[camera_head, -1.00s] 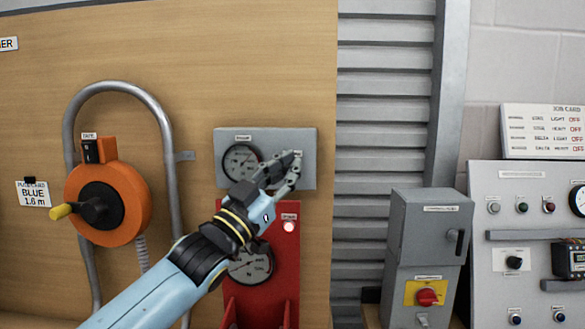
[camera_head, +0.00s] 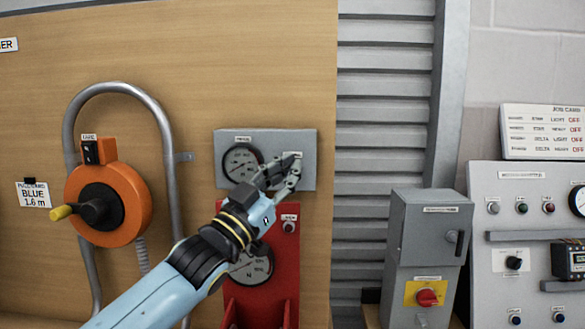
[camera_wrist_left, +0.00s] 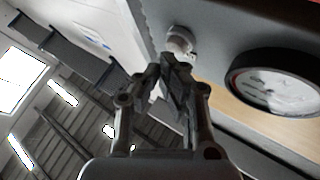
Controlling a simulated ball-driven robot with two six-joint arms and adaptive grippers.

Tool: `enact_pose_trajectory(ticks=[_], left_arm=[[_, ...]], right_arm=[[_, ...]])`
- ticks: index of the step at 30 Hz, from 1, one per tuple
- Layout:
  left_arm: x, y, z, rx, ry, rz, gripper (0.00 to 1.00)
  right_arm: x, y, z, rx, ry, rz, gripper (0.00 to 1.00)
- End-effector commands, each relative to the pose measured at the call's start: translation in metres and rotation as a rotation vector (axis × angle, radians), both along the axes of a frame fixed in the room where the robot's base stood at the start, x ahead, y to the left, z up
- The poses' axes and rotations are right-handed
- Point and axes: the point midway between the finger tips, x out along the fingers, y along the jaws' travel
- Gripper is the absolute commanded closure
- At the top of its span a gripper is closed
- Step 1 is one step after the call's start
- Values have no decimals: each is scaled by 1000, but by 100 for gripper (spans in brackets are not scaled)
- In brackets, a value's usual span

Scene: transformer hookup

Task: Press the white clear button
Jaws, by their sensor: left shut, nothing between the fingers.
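A grey box (camera_head: 226,142) on the wooden board carries a round gauge (camera_head: 240,160) and a small label at its right. My left gripper (camera_head: 290,168) is in front of the right part of this box, below the label, and covers what lies behind its fingertips. In the left wrist view a pale round button (camera_wrist_left: 180,40) stands out from the grey face near the gauge (camera_wrist_left: 275,85). My left gripper (camera_wrist_left: 162,75) is shut and empty there, its tips close to the button. I cannot tell whether they touch. My right gripper is not in view.
Below is a red stand (camera_head: 288,262) with a second gauge and a small button (camera_head: 289,227). An orange reel (camera_head: 140,200) with a crank and a bent grey pipe (camera_head: 165,130) are at left. A grey switch box (camera_head: 405,240) and a control panel (camera_head: 482,180) are at right.

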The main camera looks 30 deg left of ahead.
Motion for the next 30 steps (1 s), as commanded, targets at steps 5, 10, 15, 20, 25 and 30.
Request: enact_pose_trajectory(ticks=[5, 10, 15, 20, 25, 30], left_arm=[[-7, -4, 0, 0, 0, 0, 100], [-7, -4, 0, 0, -1, 0, 100], [-10, -5, 0, 0, 0, 0, 100], [-23, -11, 1, -2, 0, -1, 100], [-38, -19, 1, -2, 0, -1, 100], [-50, -24, 1, 0, 1, 0, 100]], right_arm=[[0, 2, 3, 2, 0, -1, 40], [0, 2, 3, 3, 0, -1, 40], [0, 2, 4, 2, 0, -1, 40], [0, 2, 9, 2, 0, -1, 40], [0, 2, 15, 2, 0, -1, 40], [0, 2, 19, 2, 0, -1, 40]])
